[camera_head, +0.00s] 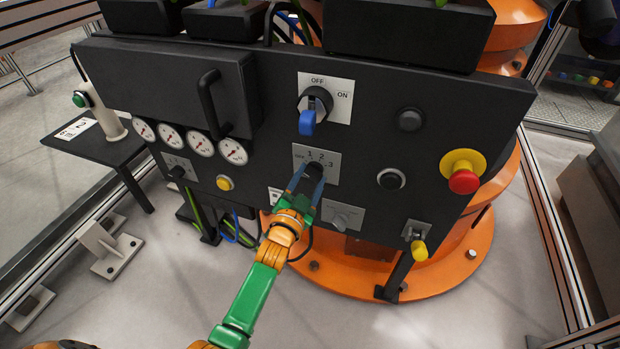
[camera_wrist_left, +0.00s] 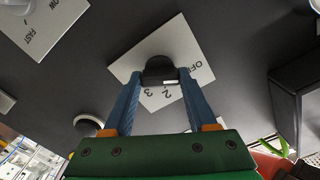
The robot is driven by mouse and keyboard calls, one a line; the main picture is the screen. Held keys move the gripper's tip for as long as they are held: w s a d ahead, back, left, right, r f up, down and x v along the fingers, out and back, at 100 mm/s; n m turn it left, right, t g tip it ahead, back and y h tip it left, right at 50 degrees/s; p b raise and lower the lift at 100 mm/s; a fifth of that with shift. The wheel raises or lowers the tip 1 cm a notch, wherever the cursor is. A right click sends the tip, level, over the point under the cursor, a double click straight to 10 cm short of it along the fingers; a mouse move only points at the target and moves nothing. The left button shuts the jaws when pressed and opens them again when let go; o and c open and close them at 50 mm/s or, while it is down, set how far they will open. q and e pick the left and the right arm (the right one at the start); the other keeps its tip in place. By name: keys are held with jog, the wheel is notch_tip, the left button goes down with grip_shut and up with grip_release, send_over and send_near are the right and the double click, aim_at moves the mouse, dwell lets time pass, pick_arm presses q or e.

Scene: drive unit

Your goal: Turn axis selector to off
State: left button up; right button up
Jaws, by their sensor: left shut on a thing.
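The axis selector (camera_head: 315,169) is a black knob on a pale plate marked OFF, 1, 2 and 3, in the middle of the dark control panel. My left gripper (camera_head: 309,177) reaches it from below, with its blue fingers shut on the knob. In the left wrist view the knob (camera_wrist_left: 160,70) sits between the tips of the left gripper (camera_wrist_left: 159,79). A white mark on the knob's edge there seems to face the 2, away from OFF. The fingers partly hide the plate and labels. My right gripper is not in view.
Above is a blue-handled OFF/ON switch (camera_head: 308,115). To the right are a black button (camera_head: 391,179), a red emergency stop (camera_head: 463,181) and a yellow-tagged key (camera_head: 418,247). Gauges (camera_head: 171,140) and a yellow button (camera_head: 225,183) lie left; another knob (camera_head: 342,218) sits below right.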

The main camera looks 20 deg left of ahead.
pick_arm(q)
jog(key=shift+f, duration=0.1)
jog(key=o, duration=1.4)
jog(key=shift+c, duration=0.2)
jog(key=shift+s, duration=0.15)
jog(key=s+p, duration=0.1)
jog(key=s, duration=0.6)
jog(key=shift+a+p, duration=0.15)
jog(key=shift+p, duration=0.15)
